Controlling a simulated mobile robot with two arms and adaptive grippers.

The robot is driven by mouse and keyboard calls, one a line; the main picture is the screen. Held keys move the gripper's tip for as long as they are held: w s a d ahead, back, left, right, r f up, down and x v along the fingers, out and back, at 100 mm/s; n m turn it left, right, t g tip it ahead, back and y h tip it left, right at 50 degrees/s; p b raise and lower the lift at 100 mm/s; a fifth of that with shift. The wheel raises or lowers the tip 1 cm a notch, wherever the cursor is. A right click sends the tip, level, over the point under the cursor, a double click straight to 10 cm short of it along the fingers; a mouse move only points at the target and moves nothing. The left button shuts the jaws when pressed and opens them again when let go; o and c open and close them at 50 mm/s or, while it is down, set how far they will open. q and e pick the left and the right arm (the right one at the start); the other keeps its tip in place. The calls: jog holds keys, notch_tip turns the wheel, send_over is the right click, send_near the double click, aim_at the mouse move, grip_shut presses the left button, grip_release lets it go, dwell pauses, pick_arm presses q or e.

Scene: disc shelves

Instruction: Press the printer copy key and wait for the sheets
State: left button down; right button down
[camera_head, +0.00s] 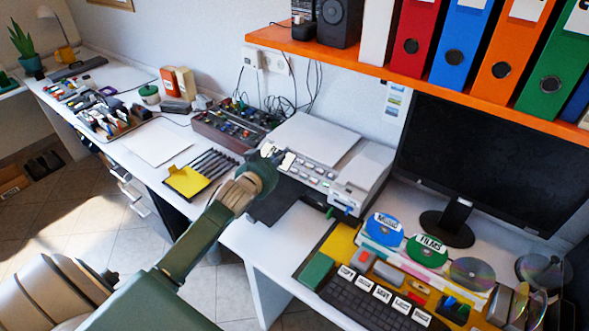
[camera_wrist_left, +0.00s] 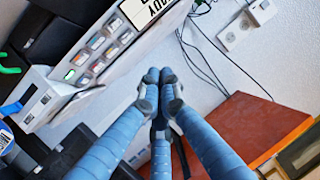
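The printer (camera_head: 318,141) is pale grey and stands against the wall, with rows of small keys on its front panel (camera_head: 312,174). My left gripper (camera_head: 279,157) is at the panel's left end and hides part of it. In the left wrist view, the panel's keys (camera_wrist_left: 97,42) run along the upper left, beside a white label (camera_wrist_left: 150,9) whose text is cut off and seems to end in "OPY". The fingertips of my left gripper (camera_wrist_left: 159,76) are together, with nothing between them. My right gripper is out of view.
An orange shelf (camera_head: 400,76) with binders hangs above the printer. A monitor (camera_head: 490,170) stands to its right. A box of electronics (camera_head: 232,128) and loose cables lie to its left. Discs and a keyboard (camera_head: 360,300) fill the front right. A dark tray (camera_head: 275,205) lies before the printer.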

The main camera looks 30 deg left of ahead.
aim_at(294, 171)
pick_arm(q)
jog(key=w+f+b, duration=0.1)
jog(key=f+b, duration=0.1)
jog(key=b, duration=0.1)
jog(key=w+f+b, duration=0.2)
jog(key=f+b, duration=0.1)
jog(key=w+f+b, duration=0.1)
jog(key=f+b, duration=0.1)
jog(key=f, duration=0.1)
jog(key=shift+w+d+b, duration=0.15)
jog(key=shift+w+b, duration=0.25)
jog(key=shift+f, duration=0.25)
dwell(1.0)
jog(key=shift+w+f, duration=0.2)
jog(key=shift+w+f+b, duration=0.2)
jog(key=shift+f+b, duration=0.15)
jog(key=shift+b, duration=0.05)
dwell(0.6)
dwell(0.3)
jog(key=shift+s+r+p, duration=0.45)
jog(key=shift+r+p, duration=0.25)
jog(key=shift+p, duration=0.4)
